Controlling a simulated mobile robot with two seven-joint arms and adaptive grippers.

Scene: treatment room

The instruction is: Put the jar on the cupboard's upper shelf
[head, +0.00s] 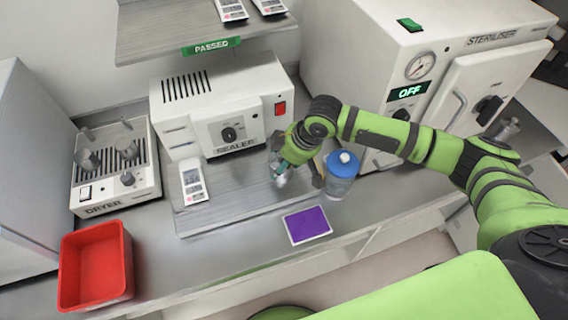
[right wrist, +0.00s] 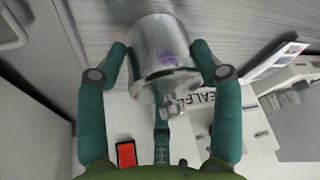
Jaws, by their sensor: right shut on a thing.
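My right gripper (head: 281,168) is at the front right of the sealer, low over the grey worktop board. In the head view the jar (head: 275,158) is mostly hidden by the gripper and hard to make out. I cannot tell whether its base touches the board. My left gripper is not in view. No open cupboard shows clearly; a shelf (head: 160,45) with a green PASSED label is above the sealer.
A blue-lidded clear container (head: 342,172) stands close right of the gripper. The sealer (head: 222,105) is behind, the steriliser (head: 440,60) at right. A purple card (head: 307,225), pouch stack (head: 193,182), dryer (head: 115,165) and red bin (head: 95,265) are also on the counter.

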